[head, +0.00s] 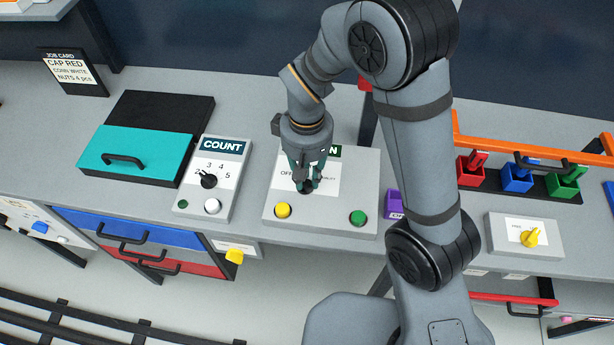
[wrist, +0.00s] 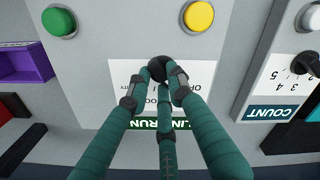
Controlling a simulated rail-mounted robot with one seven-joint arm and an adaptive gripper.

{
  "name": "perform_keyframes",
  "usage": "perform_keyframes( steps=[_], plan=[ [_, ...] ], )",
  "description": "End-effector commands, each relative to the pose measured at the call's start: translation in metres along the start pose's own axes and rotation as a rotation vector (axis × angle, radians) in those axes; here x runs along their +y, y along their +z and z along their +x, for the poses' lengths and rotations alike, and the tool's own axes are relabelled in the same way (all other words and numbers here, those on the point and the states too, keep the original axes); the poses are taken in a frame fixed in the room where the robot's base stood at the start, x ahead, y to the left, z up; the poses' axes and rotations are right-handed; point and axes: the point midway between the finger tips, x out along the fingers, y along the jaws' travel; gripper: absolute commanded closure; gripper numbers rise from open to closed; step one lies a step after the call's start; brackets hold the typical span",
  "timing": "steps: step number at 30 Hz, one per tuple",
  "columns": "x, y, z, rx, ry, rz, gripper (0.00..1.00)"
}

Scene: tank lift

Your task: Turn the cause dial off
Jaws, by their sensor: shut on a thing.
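A black dial (wrist: 156,66) sits on a light grey panel (head: 330,215) with a white label plate, a yellow button and a green button. My gripper (head: 306,183) comes down onto this panel from above in the head view. In the wrist view its teal fingers (wrist: 162,78) are closed around the dial. The fingers cover much of the label; "OF" shows beside the dial, and a green header reads partly "LIN... RUN". The word "cause" is not readable, and the dial's pointer is hidden.
The COUNT box (head: 221,180) with its own black dial and white button stands just left of the panel. A purple bin (head: 394,205) is close on the right. A teal-lidded case (head: 137,152) lies further left. A yellow knob (head: 530,238) sits on a box at the right.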

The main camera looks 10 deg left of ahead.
Motion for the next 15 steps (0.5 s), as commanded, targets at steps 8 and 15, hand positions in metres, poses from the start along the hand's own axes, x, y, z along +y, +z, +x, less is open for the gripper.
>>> perform_keyframes(
  steps=[8, 15],
  plan=[
    [-0.0001, -0.0018, -0.0002, 0.002, 0.001, -0.187, 1.00],
    [0.0000, -0.0022, -0.0004, 0.002, 0.001, -0.276, 1.00]
  ],
)
